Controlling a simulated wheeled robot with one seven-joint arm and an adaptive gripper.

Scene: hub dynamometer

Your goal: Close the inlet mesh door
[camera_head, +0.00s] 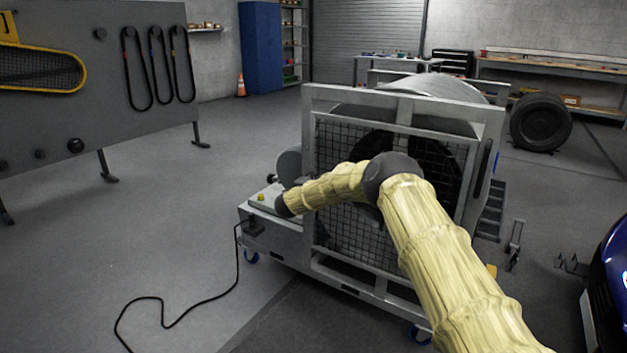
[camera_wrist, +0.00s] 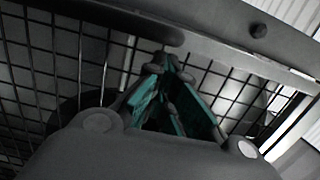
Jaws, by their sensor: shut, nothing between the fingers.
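The mesh door (camera_head: 345,228) is a dark wire grid in a pale metal frame on the near face of the dynamometer (camera_head: 403,94). I cannot tell whether it sits flush or stands slightly ajar. My arm crosses in front of it and covers its middle in the head view. In the wrist view the mesh (camera_wrist: 35,75) fills the background behind my gripper (camera_wrist: 168,64). The teal-padded fingers are together and empty, close in front of the mesh. I cannot tell whether they touch it. In the head view I cannot make out the fingers.
A black cable (camera_head: 190,320) lies on the floor at left. A grey panel (camera_head: 95,125) stands at left. A blue car (camera_head: 610,285) is at right.

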